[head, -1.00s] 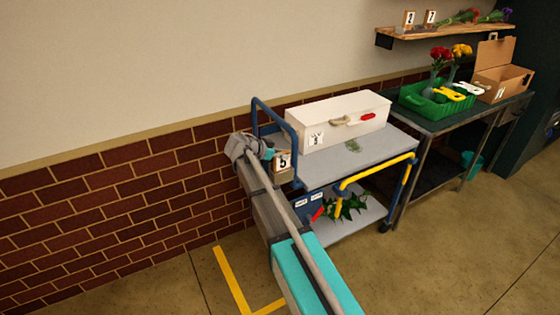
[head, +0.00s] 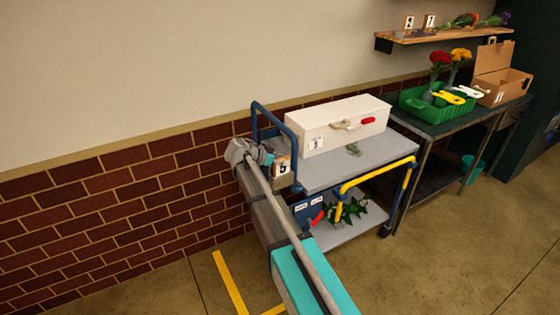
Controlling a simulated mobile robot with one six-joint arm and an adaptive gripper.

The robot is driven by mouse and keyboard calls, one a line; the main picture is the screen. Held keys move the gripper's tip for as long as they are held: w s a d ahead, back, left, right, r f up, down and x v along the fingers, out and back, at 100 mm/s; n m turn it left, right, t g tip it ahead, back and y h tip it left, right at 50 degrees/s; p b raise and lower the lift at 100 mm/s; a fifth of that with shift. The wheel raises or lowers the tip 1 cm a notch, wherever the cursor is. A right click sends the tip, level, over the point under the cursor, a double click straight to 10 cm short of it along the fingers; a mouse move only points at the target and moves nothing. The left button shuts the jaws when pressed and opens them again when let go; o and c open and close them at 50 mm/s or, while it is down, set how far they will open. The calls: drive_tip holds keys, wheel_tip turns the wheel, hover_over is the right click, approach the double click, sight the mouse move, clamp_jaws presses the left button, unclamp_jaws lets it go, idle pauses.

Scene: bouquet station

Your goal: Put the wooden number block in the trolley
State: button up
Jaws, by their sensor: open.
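The wooden number block (head: 283,168), marked 5, is at the left end of the blue-framed trolley (head: 345,172), by its upright handle. It appears to be at the near left corner of the grey upper deck; its underside is hard to make out. My gripper (head: 267,157) is just left of the block, at the end of my arm. It is open, but its fingers are small and partly hidden by the wrist. I cannot tell whether they touch the block.
A white box (head: 352,121) with a handle stands on the trolley's upper deck. Green leaves (head: 345,210) and a blue box (head: 305,211) are on the lower shelf. A dark table (head: 440,128) with a green crate (head: 412,103) stands to the right. A brick wall (head: 130,190) runs behind.

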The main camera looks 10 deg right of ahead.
drive_tip(key=shift+r, duration=0.2)
drive_tip(key=shift+a+r+p, duration=0.15)
drive_tip(key=shift+a+p, duration=0.05)
drive_tip(key=shift+p, duration=0.1)
drive_tip(key=p+v, duration=0.5)
drive_tip(key=v, duration=0.6)
drive_tip(key=shift+a, duration=0.3)
drive_tip(key=shift+s, duration=0.15)
drive_tip(key=s+d+f+n+g+y, duration=0.1)
drive_tip(key=s+d+f+n+y, duration=0.2)
drive_tip(key=s, duration=0.5)
drive_tip(key=s+d+f+n+g+y, duration=0.1)
drive_tip(key=s+d+f+n+y, duration=0.2)
drive_tip(key=s+n, duration=0.3)
drive_tip(key=s+d+f+n+g+y, duration=0.2)
drive_tip(key=s+n+y, duration=0.3)
drive_tip(key=s, duration=0.6)
drive_tip(key=shift+s+d+f+y, duration=0.3)
drive_tip(key=shift+d+f, duration=0.5)
